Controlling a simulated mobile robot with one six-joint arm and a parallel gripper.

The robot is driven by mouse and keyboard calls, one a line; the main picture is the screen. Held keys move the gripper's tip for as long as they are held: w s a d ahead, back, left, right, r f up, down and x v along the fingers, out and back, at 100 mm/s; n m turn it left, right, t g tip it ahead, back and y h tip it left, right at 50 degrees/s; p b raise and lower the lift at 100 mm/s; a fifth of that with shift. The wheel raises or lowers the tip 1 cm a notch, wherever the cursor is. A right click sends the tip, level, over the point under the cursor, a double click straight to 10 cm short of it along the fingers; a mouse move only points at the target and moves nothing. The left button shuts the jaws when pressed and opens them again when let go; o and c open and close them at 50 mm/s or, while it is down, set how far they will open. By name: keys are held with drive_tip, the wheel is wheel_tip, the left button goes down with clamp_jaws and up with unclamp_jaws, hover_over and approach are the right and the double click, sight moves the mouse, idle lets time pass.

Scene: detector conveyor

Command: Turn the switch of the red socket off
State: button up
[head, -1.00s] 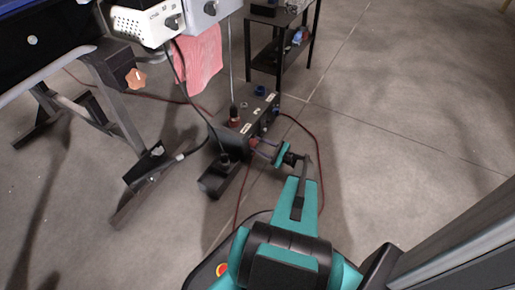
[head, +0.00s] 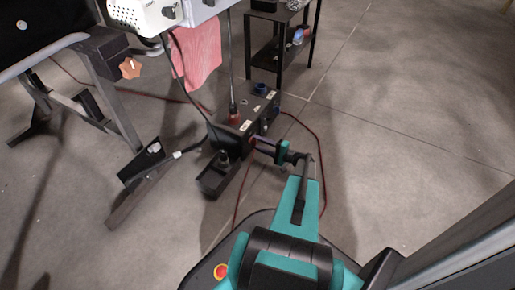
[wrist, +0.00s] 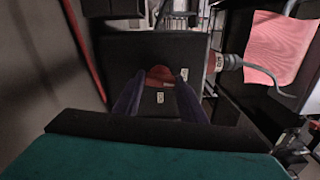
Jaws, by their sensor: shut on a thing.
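The black socket box (head: 231,142) stands low on the floor. On its side facing my arm is the red switch, a round red knob; it shows between my fingers in the wrist view (wrist: 160,76). My gripper (head: 258,142) reaches the box from the right, and in the wrist view my gripper (wrist: 159,82) has one finger on each side of the knob, shut on it. The knob's lower part and exact angle are hard to make out. A red plug (head: 234,114) with a cable sits in the top of the box; it also shows in the wrist view (wrist: 229,62).
A blue socket (head: 260,88) is on the box's far end. A black shelf (head: 279,45) stands behind. A pink cloth (head: 196,62) hangs near white and grey devices (head: 160,14). A metal stand (head: 115,95) is at left. Red cables lie on the floor; the right floor is clear.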

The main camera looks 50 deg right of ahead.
drive_tip(key=shift+s+a+f+n+b, duration=0.15)
drive_tip(key=shift+n+b, duration=0.3)
drive_tip(key=shift+n, duration=0.45)
drive_tip(key=o, duration=1.1)
drive_tip(key=shift+c, duration=0.2)
drive_tip(key=p+v, duration=0.5)
drive_tip(key=v, duration=0.8)
drive_tip(key=shift+s+d, duration=0.2)
drive_tip(key=shift+s, duration=0.1)
